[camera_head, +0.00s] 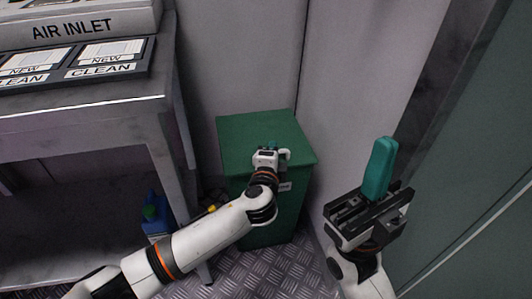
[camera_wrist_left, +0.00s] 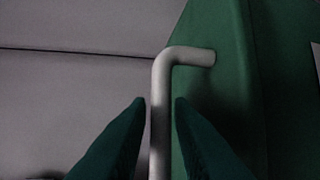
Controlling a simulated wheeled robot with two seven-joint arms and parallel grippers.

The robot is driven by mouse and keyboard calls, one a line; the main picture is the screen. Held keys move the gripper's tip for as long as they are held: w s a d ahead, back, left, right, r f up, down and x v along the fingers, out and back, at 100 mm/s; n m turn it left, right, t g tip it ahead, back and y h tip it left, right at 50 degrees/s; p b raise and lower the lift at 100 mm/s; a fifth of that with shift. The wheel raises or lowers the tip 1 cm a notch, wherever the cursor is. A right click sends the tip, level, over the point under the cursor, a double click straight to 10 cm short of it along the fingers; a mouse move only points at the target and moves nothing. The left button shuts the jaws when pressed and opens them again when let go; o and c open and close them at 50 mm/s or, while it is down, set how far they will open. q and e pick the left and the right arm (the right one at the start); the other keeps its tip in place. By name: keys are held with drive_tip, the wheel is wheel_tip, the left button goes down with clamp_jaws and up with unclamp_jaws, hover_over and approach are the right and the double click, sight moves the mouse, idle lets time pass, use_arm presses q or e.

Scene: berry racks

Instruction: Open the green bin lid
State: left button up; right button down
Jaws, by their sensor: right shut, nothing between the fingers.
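The green bin (camera_head: 290,220) stands on the floor against the back wall. Its green lid (camera_head: 245,128) lies flat and closed on top. A pale bent handle (camera_wrist_left: 190,55) comes off the green surface in the left wrist view. My left gripper (camera_head: 273,147) is at the lid's front part and hides some of it. In the left wrist view its two teal fingers (camera_wrist_left: 160,105) stand open on either side of the handle bar, with a narrow gap on each side. My right gripper (camera_head: 384,148) is raised at the right, its teal fingers shut together and empty.
A grey table (camera_head: 90,108) with an air inlet box (camera_head: 75,25) and labelled trays (camera_head: 110,52) stands at the left. A blue bottle (camera_head: 153,215) is on the floor under it. Walls close in behind and right of the bin.

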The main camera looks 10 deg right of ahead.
use_arm(q)
drive_tip(key=shift+c, duration=0.2)
clamp_jaws()
drive_tip(key=shift+r+p, duration=0.25)
drive_tip(key=shift+p, duration=0.05)
